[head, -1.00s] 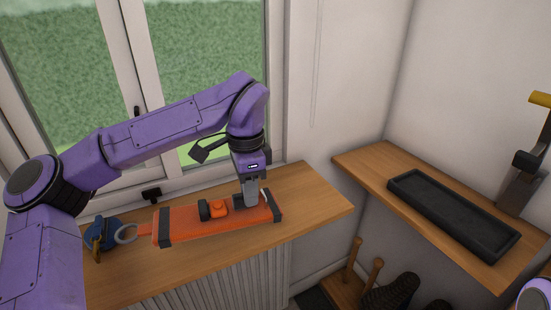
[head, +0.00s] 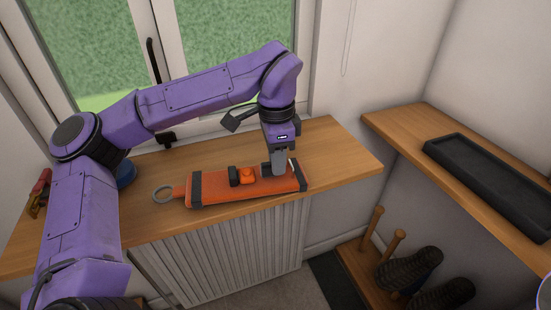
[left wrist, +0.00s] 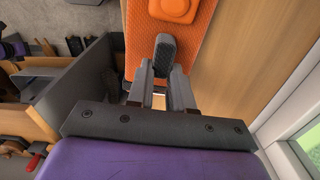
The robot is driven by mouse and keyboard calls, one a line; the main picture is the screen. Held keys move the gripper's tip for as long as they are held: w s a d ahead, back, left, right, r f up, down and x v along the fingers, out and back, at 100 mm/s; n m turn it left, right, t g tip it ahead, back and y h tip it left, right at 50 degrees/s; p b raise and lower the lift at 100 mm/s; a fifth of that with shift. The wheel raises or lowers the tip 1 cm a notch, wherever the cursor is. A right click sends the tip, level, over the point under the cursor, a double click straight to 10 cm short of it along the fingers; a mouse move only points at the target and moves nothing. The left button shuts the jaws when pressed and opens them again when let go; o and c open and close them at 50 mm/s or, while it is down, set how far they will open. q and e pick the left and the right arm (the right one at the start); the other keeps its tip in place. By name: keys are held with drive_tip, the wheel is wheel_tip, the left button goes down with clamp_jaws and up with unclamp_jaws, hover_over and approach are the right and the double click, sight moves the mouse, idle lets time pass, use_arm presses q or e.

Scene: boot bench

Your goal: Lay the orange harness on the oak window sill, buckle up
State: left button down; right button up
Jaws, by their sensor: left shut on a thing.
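The orange harness (head: 215,190) is a long flat piece with black end bands and a ring (head: 163,194) at its left end. It appears level over the oak window sill (head: 335,160), along its front part; I cannot tell whether it fully rests there. Its orange buckle (head: 246,174) faces up, beside a black piece (head: 234,176). My left gripper (head: 280,170) points down at the harness's right part. In the left wrist view its fingers (left wrist: 161,78) are shut on a dark upright piece (left wrist: 164,52) of the harness. My right gripper is out of view.
A blue item (head: 126,174) is partly hidden behind my left arm, and a red and yellow item (head: 40,192) lies at the sill's left. Window handles are behind. The sill's right end is clear.

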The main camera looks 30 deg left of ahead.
use_arm(q)
drive_tip(key=shift+s+f, duration=0.15)
drive_tip(key=shift+s, duration=0.45)
drive_tip(key=shift+w, duration=0.1)
drive_tip(key=c, duration=0.9)
unclamp_jaws()
wheel_tip(320, 180, up, 10)
drive_tip(key=shift+a+r, duration=0.1)
drive_tip(key=shift+r, duration=0.05)
